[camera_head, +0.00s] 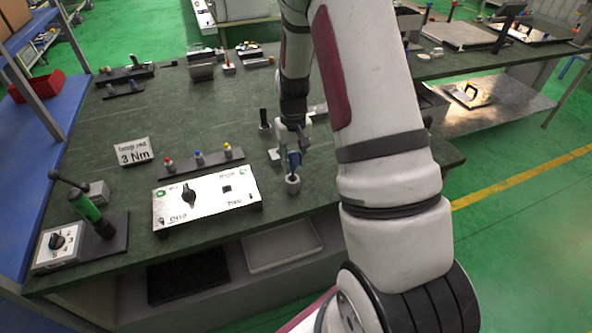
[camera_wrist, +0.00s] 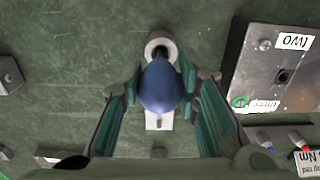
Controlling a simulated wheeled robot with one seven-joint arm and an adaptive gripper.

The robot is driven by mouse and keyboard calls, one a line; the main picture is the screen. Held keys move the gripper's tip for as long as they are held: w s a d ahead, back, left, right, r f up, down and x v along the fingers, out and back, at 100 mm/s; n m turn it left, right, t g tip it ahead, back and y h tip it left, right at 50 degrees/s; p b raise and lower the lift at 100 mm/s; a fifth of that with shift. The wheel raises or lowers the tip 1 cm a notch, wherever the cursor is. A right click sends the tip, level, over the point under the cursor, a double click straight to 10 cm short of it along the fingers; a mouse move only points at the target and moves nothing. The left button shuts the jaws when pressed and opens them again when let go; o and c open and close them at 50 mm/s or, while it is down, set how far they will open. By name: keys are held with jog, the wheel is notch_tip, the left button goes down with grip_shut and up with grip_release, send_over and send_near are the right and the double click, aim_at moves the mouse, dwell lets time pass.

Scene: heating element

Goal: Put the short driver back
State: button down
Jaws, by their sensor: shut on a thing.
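The short driver, with a blue rounded handle (camera_head: 294,159), is in my gripper (camera_head: 290,148). In the wrist view the blue handle (camera_wrist: 160,86) lies between the two green-padded fingers of my gripper (camera_wrist: 160,100), which is shut on it. A small pale round holder (camera_head: 293,185) stands on the bench just below the driver. The holder's ring (camera_wrist: 160,47) shows just beyond the handle in the wrist view. The handle and fingers hide the driver's tip, so I cannot tell whether it is inside the holder.
A white panel with a black knob (camera_head: 207,202) lies left of the holder. Behind it is a strip with coloured caps (camera_head: 200,160) and a "3 Nm" sign (camera_head: 134,152). A black-handled item (camera_head: 264,117) stands behind the gripper.

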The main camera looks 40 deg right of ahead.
aim_at(293, 170)
jog(key=shift+f, duration=2)
jog(key=shift+f, duration=0.2)
jog(key=c, duration=1.2)
grip_release()
jog(key=shift+r, duration=0.1)
